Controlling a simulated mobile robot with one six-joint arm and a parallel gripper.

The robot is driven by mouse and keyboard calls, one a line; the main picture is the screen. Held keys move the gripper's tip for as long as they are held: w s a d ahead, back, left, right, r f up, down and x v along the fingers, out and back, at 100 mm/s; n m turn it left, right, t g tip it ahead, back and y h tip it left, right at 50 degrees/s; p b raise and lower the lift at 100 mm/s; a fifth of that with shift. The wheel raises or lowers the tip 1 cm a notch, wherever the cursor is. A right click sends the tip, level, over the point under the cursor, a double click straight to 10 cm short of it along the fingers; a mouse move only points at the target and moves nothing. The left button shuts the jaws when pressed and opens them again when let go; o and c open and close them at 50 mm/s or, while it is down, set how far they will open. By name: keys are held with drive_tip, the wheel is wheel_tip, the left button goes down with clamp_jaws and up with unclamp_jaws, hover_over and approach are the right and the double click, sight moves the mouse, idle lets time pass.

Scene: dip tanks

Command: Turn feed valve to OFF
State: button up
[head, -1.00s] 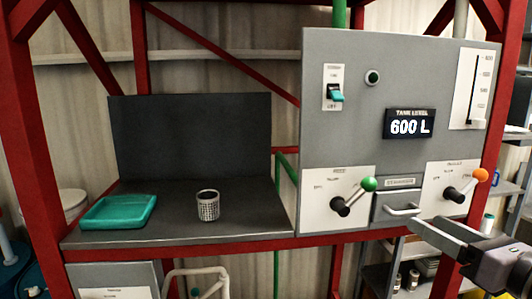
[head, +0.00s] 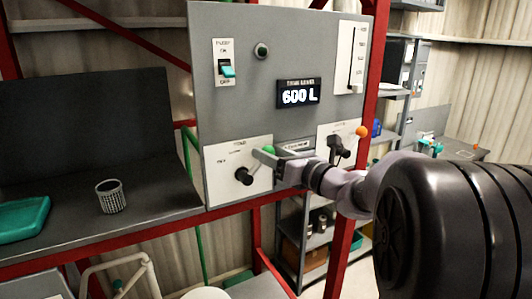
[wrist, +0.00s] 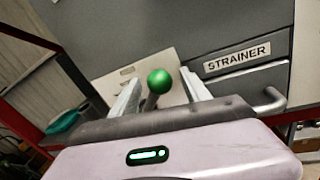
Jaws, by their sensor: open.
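The grey control panel (head: 205,110) carries two lever valves. The left one has a black hub and a green ball knob (head: 268,150), its lever pointing up and right; its plate's label is too blurred to read surely. The right one has an orange ball knob (head: 361,131). My gripper (head: 266,156) is at the green-knobbed lever. In the wrist view, the green ball (wrist: 160,81) stands between the two open fingers of my gripper (wrist: 162,92), with gaps on both sides. My gripper hides part of the lever and plate in the head view.
A drawer marked STRAINER (wrist: 240,65) with a bar handle (wrist: 268,101) is right of the green lever. Above are a teal toggle switch (head: 227,70), a display reading 600 L (head: 298,93) and a slider gauge (head: 355,60). A mesh cup (head: 111,197) and teal tray (head: 24,221) are left.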

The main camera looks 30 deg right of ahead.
clamp_jaws()
idle(1.4)
